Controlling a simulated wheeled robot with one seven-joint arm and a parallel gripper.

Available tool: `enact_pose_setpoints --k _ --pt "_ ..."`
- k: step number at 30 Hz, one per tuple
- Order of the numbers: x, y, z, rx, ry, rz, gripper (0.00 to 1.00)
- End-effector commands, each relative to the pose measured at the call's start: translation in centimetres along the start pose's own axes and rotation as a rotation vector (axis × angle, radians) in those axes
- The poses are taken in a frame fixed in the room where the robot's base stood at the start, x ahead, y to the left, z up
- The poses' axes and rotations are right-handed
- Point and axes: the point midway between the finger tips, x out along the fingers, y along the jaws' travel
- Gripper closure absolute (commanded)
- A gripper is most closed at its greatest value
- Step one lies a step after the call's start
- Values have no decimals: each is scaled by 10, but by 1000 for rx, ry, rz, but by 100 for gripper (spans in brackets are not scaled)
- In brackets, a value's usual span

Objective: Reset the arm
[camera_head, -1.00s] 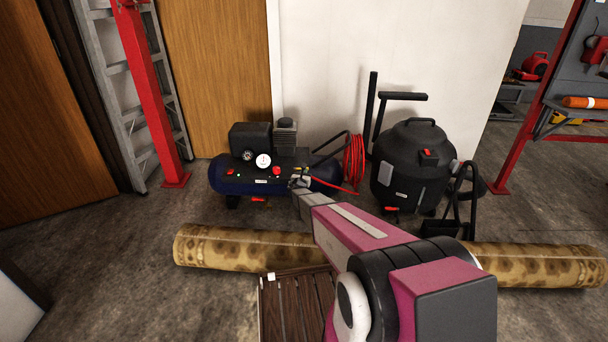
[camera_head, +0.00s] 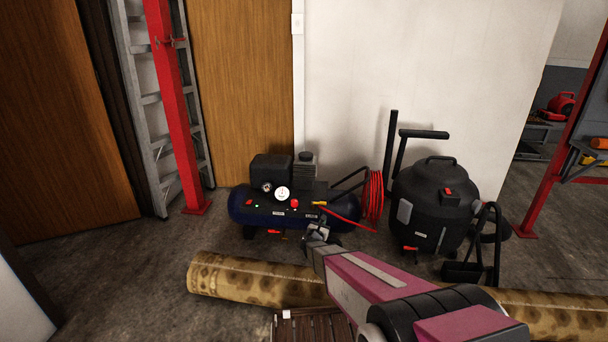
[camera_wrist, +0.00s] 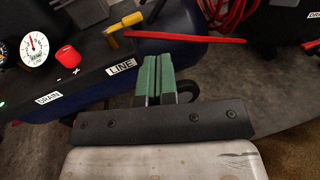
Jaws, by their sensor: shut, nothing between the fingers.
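My gripper (camera_head: 318,232) is at the end of my pink and grey arm, in front of the blue air compressor (camera_head: 262,210) in the head view. In the wrist view my gripper (camera_wrist: 153,78) shows its green finger pads pressed together with nothing between them. The compressor's gauge (camera_wrist: 34,47), a red knob (camera_wrist: 66,56), a yellow valve lever (camera_wrist: 111,31) and the LINE and DRAIN labels show beyond the fingers in the wrist view. The fingertips appear apart from the compressor.
A rolled patterned rug (camera_head: 250,279) lies on the floor under my arm, beside a brown slatted wooden piece (camera_head: 305,326). A black vacuum (camera_head: 436,205) stands right of the compressor's red hose (camera_head: 373,195). A red post (camera_head: 176,110) and ladder (camera_head: 147,100) stand left. Floor at left is clear.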

Motion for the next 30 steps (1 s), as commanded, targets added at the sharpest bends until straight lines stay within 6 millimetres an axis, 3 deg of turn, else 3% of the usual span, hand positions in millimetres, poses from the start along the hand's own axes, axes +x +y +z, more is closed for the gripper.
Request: enact_pose_setpoints --k 8,12,18,24,30 --pt "-22 -72 56 408 43 -306 100" --pt "-44 -110 78 657 66 -504 100" --pt "-87 -153 98 1005 102 -800 100" --pt "-142 -176 112 1330 145 -1111 100" --pt "-202 -177 127 1621 210 -1438 100"
